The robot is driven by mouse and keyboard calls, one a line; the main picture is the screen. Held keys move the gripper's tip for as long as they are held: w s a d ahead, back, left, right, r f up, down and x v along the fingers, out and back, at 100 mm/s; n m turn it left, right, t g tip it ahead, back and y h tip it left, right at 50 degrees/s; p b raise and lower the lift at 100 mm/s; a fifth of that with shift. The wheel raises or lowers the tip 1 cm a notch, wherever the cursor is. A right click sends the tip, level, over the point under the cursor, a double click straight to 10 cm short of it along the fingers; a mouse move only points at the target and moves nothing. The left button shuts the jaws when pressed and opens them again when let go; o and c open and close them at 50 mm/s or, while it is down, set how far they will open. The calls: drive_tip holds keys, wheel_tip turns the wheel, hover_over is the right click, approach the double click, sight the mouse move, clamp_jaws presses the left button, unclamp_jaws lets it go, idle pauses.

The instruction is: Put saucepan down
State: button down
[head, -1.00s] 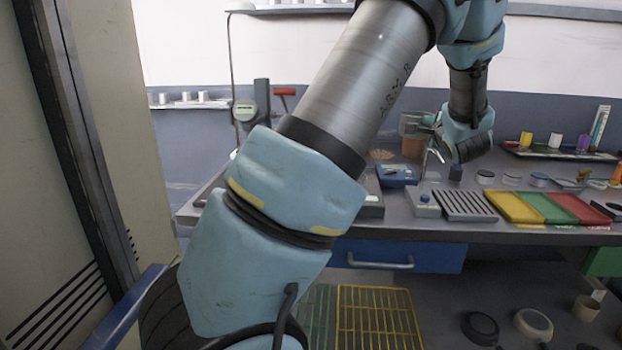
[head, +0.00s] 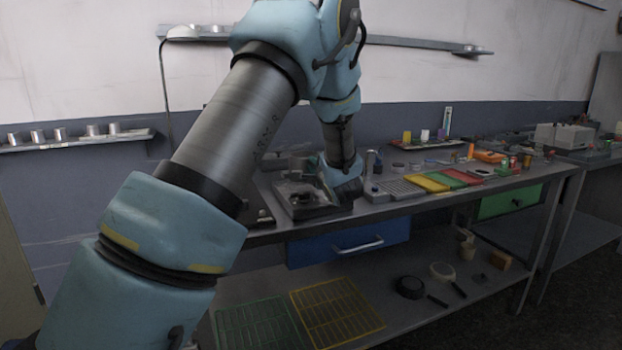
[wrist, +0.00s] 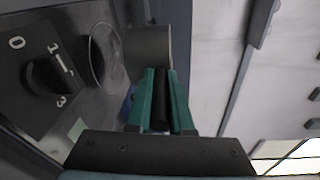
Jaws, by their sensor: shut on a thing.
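The saucepan (wrist: 150,50) is a small grey pan, seen from the side in the turned wrist view. My gripper (wrist: 161,78) has its green fingers shut on the pan's dark handle (wrist: 161,105). The pan is over the round plate (wrist: 103,58) of a hot plate (wrist: 72,28) with a black numbered knob (wrist: 44,74). I cannot tell whether the pan touches the plate. In the head view the hot plate (head: 322,211) stands on the bench, with the small grey saucepan (head: 300,164) above it, partly unclear; my wrist hides the fingers.
Right of the hot plate are a grey ribbed rack (head: 402,188) and yellow (head: 430,182), green and red trays. A blue drawer (head: 345,243) is under the bench. The lower shelf holds wire racks (head: 335,312) and several dark or pale items. A wall shelf (head: 80,143) is at left.

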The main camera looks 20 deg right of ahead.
sight(313, 194)
drive_tip(key=shift+f, duration=1.8)
drive_tip(key=shift+f, duration=0.15)
drive_tip(key=c, duration=0.8)
unclamp_jaws()
drive_tip(key=shift+r, duration=0.2)
drive_tip(key=s+b, duration=0.1)
drive_tip(key=s, duration=1.1)
drive_tip(key=shift+d+r+b, duration=0.2)
drive_tip(key=shift+r+b, duration=0.1)
drive_tip(key=shift+r, duration=0.15)
